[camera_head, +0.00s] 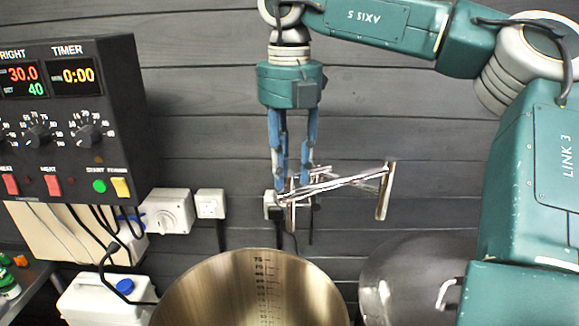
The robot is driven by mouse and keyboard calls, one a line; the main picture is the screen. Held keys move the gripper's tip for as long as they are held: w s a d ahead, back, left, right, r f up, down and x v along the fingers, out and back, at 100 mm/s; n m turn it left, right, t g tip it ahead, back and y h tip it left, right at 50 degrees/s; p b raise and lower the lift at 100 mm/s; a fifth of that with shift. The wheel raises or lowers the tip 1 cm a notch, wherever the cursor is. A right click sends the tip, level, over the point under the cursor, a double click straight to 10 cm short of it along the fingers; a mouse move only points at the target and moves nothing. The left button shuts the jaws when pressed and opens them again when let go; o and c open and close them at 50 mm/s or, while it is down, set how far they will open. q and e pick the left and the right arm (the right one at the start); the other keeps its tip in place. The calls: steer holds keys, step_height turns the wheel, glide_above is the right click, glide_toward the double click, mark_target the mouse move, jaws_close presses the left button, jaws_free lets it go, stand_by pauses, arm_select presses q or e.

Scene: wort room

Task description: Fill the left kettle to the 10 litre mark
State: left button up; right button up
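The open steel kettle (205,285) stands at the bottom centre. A dark litre scale runs down its inner wall. Its lower part is cut off by the frame, so I cannot see any water level. A shiny jointed metal pipe, seemingly a swing tap (345,181), is in front of the wall above and right of the kettle. My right gripper (293,188) points down with its blue fingers at the pipe's left end. A narrow gap shows between the fingers; I cannot tell whether they grip the pipe. My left gripper is out of view.
A black control box (75,110) with timer, knobs and switches hangs at left. Sockets (168,211) and cables are below it. A white container with a blue cap (100,300) stands left of the kettle. A second shiny steel vessel (410,270) is at right, partly behind my arm.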

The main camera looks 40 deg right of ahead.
jaws_close()
steer(key=m+b, duration=0.1)
steer(key=m, duration=0.1)
steer(key=shift+f+m, duration=0.15)
steer(key=shift+m, duration=0.25)
steer(key=m+b, duration=0.2)
steer(key=m, duration=0.1)
steer(key=shift+a+m, duration=0.1)
steer(key=shift+m, duration=0.3)
steer(key=m, duration=0.2)
steer(key=shift+m, duration=0.7)
steer(key=shift+r+m, duration=0.25)
steer(key=shift+m, duration=0.65)
steer(key=shift+f, duration=0.1)
